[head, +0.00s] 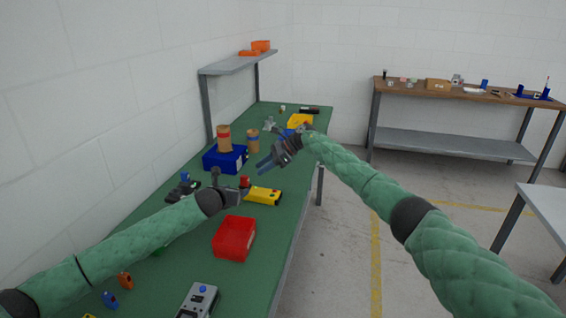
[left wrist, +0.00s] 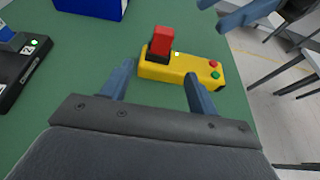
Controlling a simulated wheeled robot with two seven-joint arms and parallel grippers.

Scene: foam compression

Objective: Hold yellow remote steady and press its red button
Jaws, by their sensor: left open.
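The yellow remote (head: 263,196) lies on the green bench. In the left wrist view the remote (left wrist: 185,68) has a small red button (left wrist: 214,64) and a green button (left wrist: 213,76) at its right end. A taller red block with a black base (left wrist: 162,42) stands at its left end.
A red bin (head: 234,238) stands in front of the remote, a blue bin (head: 225,159) behind it. A black device (left wrist: 18,70) lies to the left. A grey box with a blue knob (head: 198,300) is nearer. The bench's right edge is close to the remote.

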